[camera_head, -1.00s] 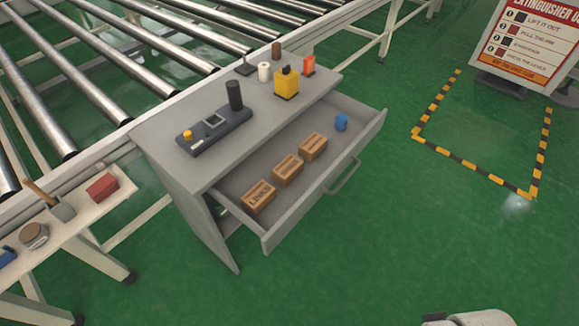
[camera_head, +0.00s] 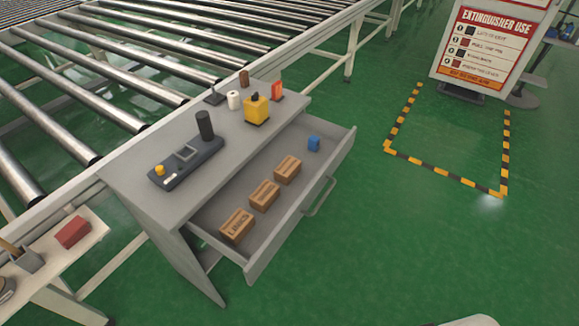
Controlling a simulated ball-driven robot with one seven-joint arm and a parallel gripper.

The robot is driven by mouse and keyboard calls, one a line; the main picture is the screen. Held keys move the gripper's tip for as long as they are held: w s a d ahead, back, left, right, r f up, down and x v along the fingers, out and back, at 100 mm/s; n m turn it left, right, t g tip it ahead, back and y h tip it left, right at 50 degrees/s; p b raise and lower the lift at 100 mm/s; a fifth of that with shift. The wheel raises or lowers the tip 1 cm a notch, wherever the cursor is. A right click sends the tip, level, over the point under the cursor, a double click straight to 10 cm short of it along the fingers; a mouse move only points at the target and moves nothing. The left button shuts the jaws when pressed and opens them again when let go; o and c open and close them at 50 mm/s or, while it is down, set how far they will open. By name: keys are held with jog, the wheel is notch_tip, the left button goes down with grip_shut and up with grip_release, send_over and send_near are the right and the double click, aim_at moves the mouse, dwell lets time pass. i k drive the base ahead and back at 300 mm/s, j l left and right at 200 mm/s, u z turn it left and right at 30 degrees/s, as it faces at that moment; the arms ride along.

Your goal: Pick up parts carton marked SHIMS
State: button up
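Three small brown cartons lie in a row in the open drawer (camera_head: 262,247) of a grey cabinet. The near carton (camera_head: 237,226) carries dark lettering that seems to read LINKS. The middle carton (camera_head: 264,195) and the far carton (camera_head: 287,169) have dark marks too small to read, so I cannot tell which is marked SHIMS. All three rest on the drawer floor, apart from each other. My gripper is not in view; only a white rounded part, probably of my arm, shows at the bottom edge.
A blue object (camera_head: 314,144) lies at the drawer's far end. The cabinet top (camera_head: 140,172) holds a dark control panel (camera_head: 186,162), a yellow object (camera_head: 256,109) and small items. A roller conveyor (camera_head: 120,92) runs behind. Green floor (camera_head: 400,240) right of the drawer is clear.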

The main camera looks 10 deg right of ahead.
aim_at(267, 193)
jog(key=i+j+z, duration=0.35)
jog(key=j, duration=0.25)
jog(key=i+j+z, duration=0.3)
jog(key=j, duration=0.35)
jog(key=i+j+z, duration=0.15)
jog(key=j, duration=0.2)
jog(key=i, duration=0.05)
